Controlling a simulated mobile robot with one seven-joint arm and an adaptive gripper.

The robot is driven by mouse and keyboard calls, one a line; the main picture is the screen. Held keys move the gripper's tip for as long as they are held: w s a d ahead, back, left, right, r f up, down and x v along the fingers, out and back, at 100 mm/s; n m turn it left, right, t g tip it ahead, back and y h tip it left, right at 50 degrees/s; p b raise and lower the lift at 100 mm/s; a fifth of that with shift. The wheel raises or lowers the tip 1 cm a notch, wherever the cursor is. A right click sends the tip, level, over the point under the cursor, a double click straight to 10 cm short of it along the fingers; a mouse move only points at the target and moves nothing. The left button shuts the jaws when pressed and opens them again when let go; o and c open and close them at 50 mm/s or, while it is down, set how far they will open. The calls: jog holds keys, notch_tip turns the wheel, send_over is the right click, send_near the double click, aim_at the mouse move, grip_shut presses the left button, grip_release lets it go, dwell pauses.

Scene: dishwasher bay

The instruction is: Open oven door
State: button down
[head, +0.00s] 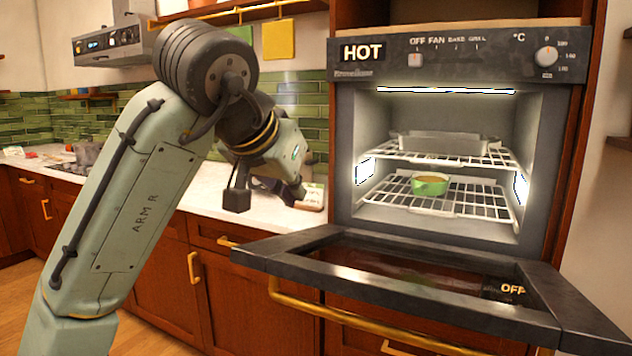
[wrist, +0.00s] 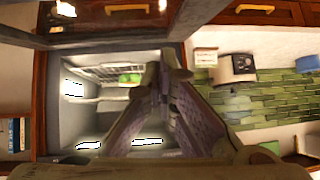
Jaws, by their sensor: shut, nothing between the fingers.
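The oven (head: 345,140) stands in a tall wooden cabinet with its lit inside in plain view. Its dark door (head: 400,275) is folded down, about level, with a brass handle (head: 350,315) along the front edge. My gripper (head: 292,190) is left of the oven opening, above the counter side of the door; its fingers are hard to make out there. In the wrist view my gripper (wrist: 170,75) has its fingers brought together with nothing between them. The oven's inside (wrist: 75,120) shows beside them. I see no contact with the door.
Inside the oven, a grey pan (head: 440,143) sits on the upper rack and a green dish (head: 430,186) on the lower rack. A white counter (head: 200,190) runs left, over wooden cabinets. Open floor (head: 150,335) shows at lower left.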

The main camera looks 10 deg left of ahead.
notch_tip(320, 180, up, 3)
jog(key=s+d+g+p, duration=0.2)
jog(key=g+p, duration=0.2)
jog(key=p+x, duration=0.1)
jog(key=x, duration=0.9)
jog(key=shift+s+f+p, duration=0.15)
jog(key=shift+p, duration=0.2)
jog(key=shift+s+f+p, duration=0.15)
jog(key=shift+f+p, duration=0.05)
jog(key=shift+f, duration=0.4)
jog(key=shift+s+f+p, duration=0.15)
jog(key=shift+f, duration=0.5)
jog(key=shift+s+f, duration=0.15)
jog(key=shift+f, duration=0.65)
